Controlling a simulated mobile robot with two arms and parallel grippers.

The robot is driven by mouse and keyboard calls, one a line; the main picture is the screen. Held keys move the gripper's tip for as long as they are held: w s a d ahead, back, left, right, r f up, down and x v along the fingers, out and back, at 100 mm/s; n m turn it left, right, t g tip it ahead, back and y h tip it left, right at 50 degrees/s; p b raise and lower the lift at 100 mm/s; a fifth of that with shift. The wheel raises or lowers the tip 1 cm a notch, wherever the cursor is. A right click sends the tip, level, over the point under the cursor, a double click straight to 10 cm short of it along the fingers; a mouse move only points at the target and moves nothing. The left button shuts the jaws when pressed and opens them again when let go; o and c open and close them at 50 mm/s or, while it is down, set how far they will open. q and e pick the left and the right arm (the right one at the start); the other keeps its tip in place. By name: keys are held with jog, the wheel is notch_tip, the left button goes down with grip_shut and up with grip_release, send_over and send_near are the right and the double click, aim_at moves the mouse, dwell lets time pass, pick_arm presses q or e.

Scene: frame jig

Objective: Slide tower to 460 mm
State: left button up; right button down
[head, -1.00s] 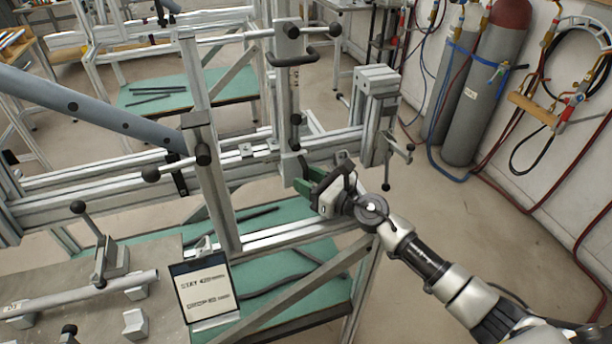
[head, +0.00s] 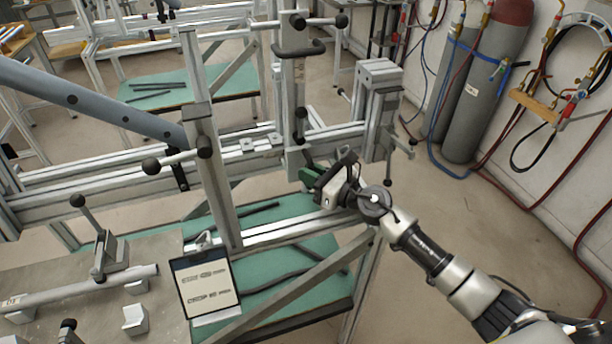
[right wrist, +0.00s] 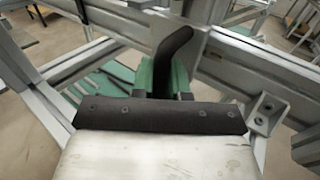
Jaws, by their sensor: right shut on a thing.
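The tower (head: 291,88) is an upright metal post with a scale-like strip, black knobs and a black handle, standing on the long double rail (head: 100,187). The jaws' contact is partly hidden. I cannot read the scale. My left gripper is not in view.
A clamp block (head: 378,82) stands at the rail's right end, a short gap from the tower. A second post (head: 212,180) stands left, near a sloping blue-grey tube (head: 90,102). A printed card (head: 205,285) stands in front. Gas cylinders (head: 470,110) stand at right.

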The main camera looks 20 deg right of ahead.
jog(key=d+b, duration=0.2)
jog(key=d, duration=0.3)
jog(key=shift+w+d+r, duration=0.1)
jog(key=shift+w+d, duration=0.05)
jog(key=c, duration=1.1)
grip_release()
jog(key=shift+d, duration=0.2)
jog(key=shift+c, duration=0.2)
jog(key=shift+a, duration=0.1)
